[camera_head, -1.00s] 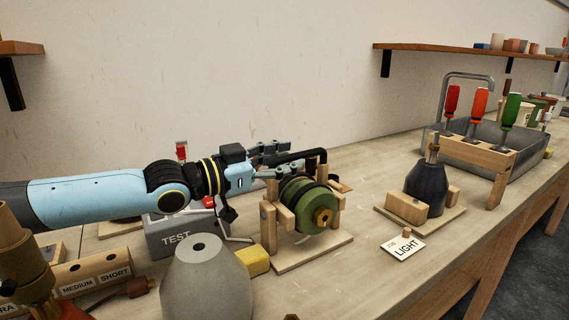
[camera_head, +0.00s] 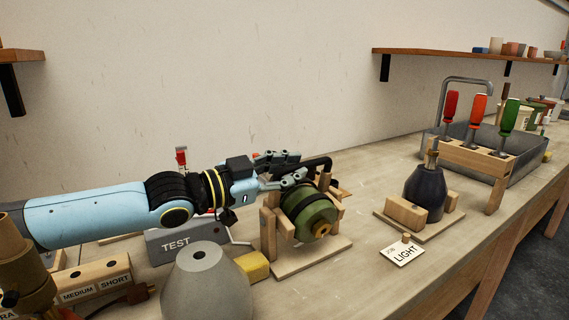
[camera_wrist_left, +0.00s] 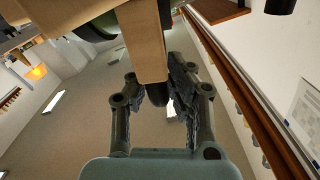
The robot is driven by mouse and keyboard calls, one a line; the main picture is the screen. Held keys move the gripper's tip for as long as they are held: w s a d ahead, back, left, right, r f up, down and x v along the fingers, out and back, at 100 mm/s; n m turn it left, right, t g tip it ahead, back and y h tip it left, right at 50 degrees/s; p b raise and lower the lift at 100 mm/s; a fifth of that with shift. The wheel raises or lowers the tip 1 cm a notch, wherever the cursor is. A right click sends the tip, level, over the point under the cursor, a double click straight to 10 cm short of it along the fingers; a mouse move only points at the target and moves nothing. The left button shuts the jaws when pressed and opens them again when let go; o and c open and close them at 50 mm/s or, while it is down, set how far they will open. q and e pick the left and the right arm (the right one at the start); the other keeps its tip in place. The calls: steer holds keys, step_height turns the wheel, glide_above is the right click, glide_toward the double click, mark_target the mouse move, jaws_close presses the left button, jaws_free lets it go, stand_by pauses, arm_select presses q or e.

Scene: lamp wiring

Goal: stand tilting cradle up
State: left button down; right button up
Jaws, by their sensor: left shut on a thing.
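The tilting cradle (camera_head: 268,232) is a wooden frame on a flat base board, with a green lamp body (camera_head: 312,213) strapped in it by a dark band. The green body lies on its side, its brass-coloured end (camera_head: 322,230) facing forward and down. A black bar (camera_head: 318,163) shows at the top of the cradle. My left gripper (camera_head: 295,168) is at the cradle's upper back, shut on part of it. In the left wrist view, a wooden bar (camera_wrist_left: 145,40) with a dark tip lies between the fingers (camera_wrist_left: 158,105). The exact contact is hidden.
A grey TEST box (camera_head: 178,243), a grey cone-shaped body (camera_head: 206,285) and a yellow block (camera_head: 254,266) stand left of the cradle. On the right are a dark vase-like body (camera_head: 425,195) on a wooden stand, a LIGHT card (camera_head: 403,251) and a screwdriver rack (camera_head: 470,155).

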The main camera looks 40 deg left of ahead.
arm_select(q)
steer(key=shift+s+d+f+m, duration=0.15)
steer(key=shift+s+d+m, duration=0.1)
steer(key=shift+d+m, duration=0.5)
steer(key=c, duration=1.3)
jaws_free()
steer(key=shift+w, duration=0.1)
steer(key=shift+a, duration=0.15)
